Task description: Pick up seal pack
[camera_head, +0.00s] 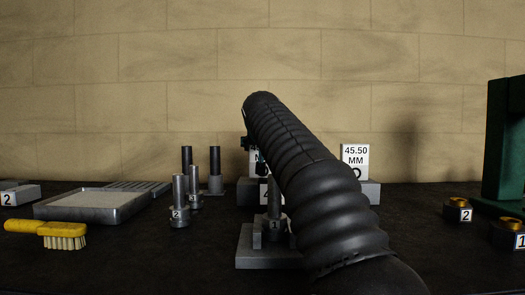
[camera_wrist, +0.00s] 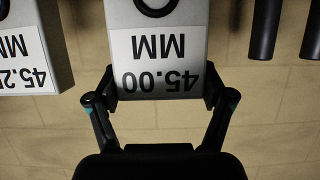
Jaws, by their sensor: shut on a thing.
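In the wrist view, my gripper (camera_wrist: 160,88) is shut on a pale seal pack (camera_wrist: 190,20) whose white label reads 45.00 MM, upside down in this view. One finger lies against each side of the pack. A dark ring shows on its face near the top edge. A second seal pack (camera_wrist: 24,60), marked 45.25, stands apart to the left. In the head view, my arm hides most of the gripper and held pack. Part of a white label (camera_head: 253,162) shows left of the arm. A pack labelled 45.50 MM (camera_head: 355,156) stands right of it.
Several metal pins (camera_head: 179,200) stand left of my arm, and dark pins (camera_wrist: 265,25) show in the wrist view. A grey fixture (camera_head: 262,259) sits beneath the arm. A tray (camera_head: 95,205), yellow brush (camera_head: 45,230), numbered parts (camera_head: 457,211) and green frame (camera_head: 505,140) flank it.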

